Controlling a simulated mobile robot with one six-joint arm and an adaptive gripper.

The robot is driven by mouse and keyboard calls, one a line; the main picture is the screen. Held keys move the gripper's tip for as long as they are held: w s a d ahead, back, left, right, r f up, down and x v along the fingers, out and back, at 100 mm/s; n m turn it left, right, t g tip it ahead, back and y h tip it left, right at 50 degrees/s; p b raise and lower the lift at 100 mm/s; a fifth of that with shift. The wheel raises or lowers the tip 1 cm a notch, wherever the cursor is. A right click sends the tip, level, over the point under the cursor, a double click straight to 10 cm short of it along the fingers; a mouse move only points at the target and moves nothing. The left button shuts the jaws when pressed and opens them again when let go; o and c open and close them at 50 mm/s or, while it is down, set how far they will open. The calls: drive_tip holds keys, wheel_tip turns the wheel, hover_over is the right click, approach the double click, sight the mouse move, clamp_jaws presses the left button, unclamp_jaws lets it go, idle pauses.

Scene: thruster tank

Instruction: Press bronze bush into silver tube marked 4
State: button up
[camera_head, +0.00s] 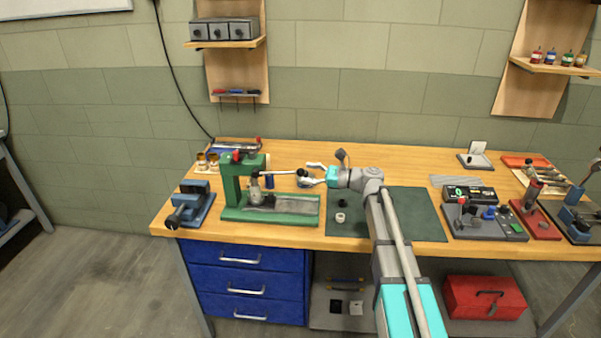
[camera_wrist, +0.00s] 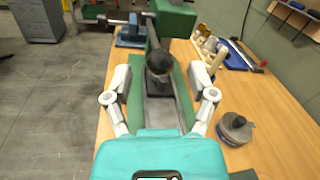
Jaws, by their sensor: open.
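My gripper (camera_head: 312,174) is open near the right end of the green press's lever in the head view. In the wrist view my gripper (camera_wrist: 161,78) has its fingers spread, with the lever's black ball knob (camera_wrist: 160,63) between or just beyond them, not visibly gripped. The green press (camera_head: 231,190) stands at the left of the bench; its knob (camera_head: 302,172) points right. A small silvery part (camera_head: 255,190) is under its ram; I cannot read a number or tell whether a bush is in it. Bronze-coloured pieces (camera_head: 207,158) stand in a pale rack behind the press.
A blue vise (camera_head: 190,205) stands left of the press. A dark green mat (camera_head: 400,205) lies to the right, with a small pale ring (camera_head: 340,217) near its left side. A round grey object (camera_wrist: 235,128) stands right of my fingers in the wrist view.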

sight(278, 173)
drive_tip(key=shift+w+a, duration=0.15)
drive_tip(key=shift+a, duration=0.6)
drive_tip(key=shift+w+a, duration=0.1)
drive_tip(key=shift+a, duration=0.6)
clamp_jaws()
